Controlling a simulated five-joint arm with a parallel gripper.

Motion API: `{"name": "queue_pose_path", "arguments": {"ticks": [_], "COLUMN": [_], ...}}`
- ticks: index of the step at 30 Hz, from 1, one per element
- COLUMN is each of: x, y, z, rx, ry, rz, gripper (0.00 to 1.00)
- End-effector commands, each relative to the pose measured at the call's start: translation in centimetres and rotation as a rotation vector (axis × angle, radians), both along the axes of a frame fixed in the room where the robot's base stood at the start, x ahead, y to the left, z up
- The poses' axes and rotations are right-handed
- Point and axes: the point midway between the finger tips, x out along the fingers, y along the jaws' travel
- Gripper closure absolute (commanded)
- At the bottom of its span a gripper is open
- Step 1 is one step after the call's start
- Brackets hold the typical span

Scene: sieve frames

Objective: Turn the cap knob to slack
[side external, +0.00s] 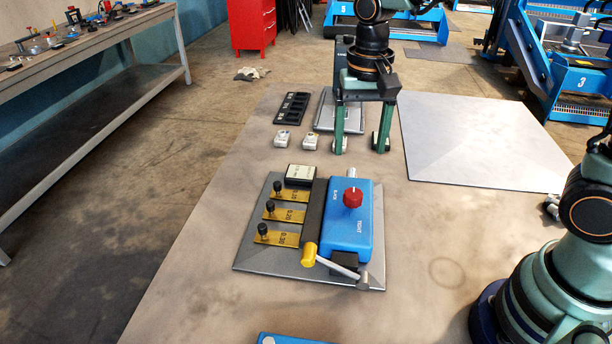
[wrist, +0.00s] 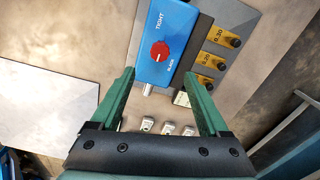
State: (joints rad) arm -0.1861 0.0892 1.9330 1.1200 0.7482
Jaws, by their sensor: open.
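The cap knob (side external: 353,196) is red and round, on top of a blue block (side external: 347,237). The block is lettered SLACK on the far side of the knob and TIGHT on the near side. The knob's setting is too small to read clearly. In the wrist view the knob (wrist: 161,51) lies ahead of the fingertips, with TIGHT above it and SLACK below right. My gripper (side external: 361,150) is open and empty, its two green fingers pointing down beyond the block, apart from the knob. It also shows in the wrist view (wrist: 160,76).
The block sits on a grey base plate (side external: 256,254) with several brass tabs bearing black knobs. A yellow-ended lever (side external: 336,266) crosses the near end. Small white pieces (side external: 282,138), a black tray (side external: 291,108) and a grey tray (side external: 324,124) lie near my fingers. A flat plate (side external: 485,135) lies right.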

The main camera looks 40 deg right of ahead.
Motion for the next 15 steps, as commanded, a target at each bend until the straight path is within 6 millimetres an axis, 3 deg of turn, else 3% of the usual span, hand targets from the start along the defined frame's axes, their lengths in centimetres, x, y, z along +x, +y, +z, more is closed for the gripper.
{"name": "queue_pose_path", "arguments": {"ticks": [5, 15], "x": [-0.1, -0.1], "y": [0.0, 0.0], "z": [-1.9, -8.3], "rx": [-0.001, -0.001], "ry": [0.004, 0.006], "rz": [-0.001, 0.001], "gripper": [0.21, 0.21]}}
